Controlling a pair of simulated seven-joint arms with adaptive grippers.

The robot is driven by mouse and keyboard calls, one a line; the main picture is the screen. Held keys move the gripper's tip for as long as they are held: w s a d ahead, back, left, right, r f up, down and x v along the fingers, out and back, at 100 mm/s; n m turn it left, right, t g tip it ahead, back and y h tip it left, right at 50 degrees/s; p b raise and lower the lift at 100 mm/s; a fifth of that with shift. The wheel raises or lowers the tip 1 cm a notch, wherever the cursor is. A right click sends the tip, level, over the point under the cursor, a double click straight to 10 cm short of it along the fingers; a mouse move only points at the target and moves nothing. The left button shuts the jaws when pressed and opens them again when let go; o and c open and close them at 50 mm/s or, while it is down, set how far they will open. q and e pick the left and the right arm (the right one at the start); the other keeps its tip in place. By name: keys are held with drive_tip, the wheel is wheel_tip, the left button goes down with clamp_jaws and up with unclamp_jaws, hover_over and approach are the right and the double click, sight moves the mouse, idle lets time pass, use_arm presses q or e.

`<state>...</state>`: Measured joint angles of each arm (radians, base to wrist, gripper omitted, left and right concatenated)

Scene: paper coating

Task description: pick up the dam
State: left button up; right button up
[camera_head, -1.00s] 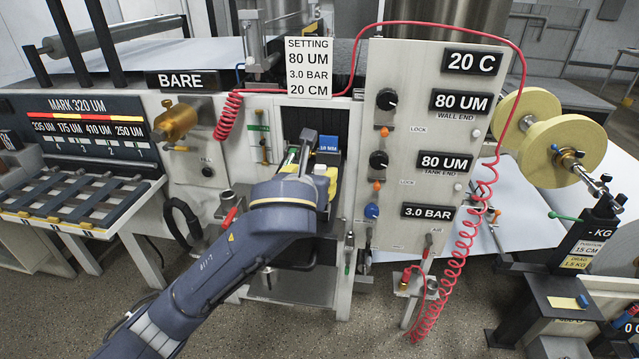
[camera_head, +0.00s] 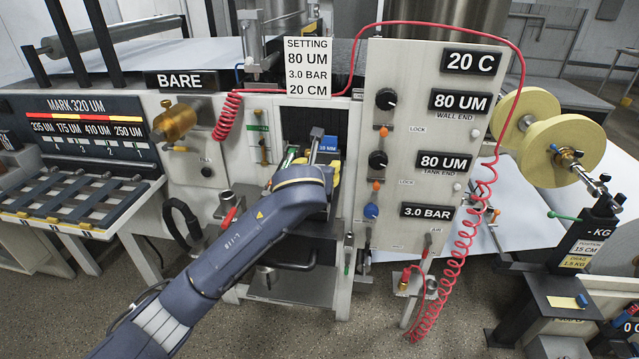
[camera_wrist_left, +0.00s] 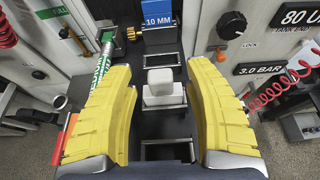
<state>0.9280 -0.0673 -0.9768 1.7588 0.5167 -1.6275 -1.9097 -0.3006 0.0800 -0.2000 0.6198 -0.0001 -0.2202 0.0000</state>
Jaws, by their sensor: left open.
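My left gripper (camera_wrist_left: 161,76) is open, its two yellow fingers spread wide. Between them in the wrist view is a white block with a raised grip (camera_wrist_left: 160,88), on a dark rack. It appears clear of both fingers. Beyond it stands a blue block marked 10 MM (camera_wrist_left: 158,27). A green-and-white lettered piece (camera_wrist_left: 102,72) lies beside the left finger. I cannot tell for certain which piece is the dam. In the head view my left gripper (camera_head: 333,172) is at the machine's central opening, its wrist hiding most of the rack. The blue block (camera_head: 328,144) partly shows behind it.
The control panel (camera_head: 410,215) rises just right of the opening, with knobs and a red coiled hose (camera_head: 462,240). A brass knob (camera_head: 175,122) and a red-handled fitting (camera_head: 229,218) are to the left. The setting sign (camera_head: 307,67) stands above.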

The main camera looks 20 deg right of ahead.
use_arm(q)
drive_tip(key=shift+w+d+f, duration=0.25)
drive_tip(key=shift+w+d, duration=0.05)
drive_tip(key=shift+w, duration=0.25)
drive_tip(key=shift+c, duration=0.3)
clamp_jaws()
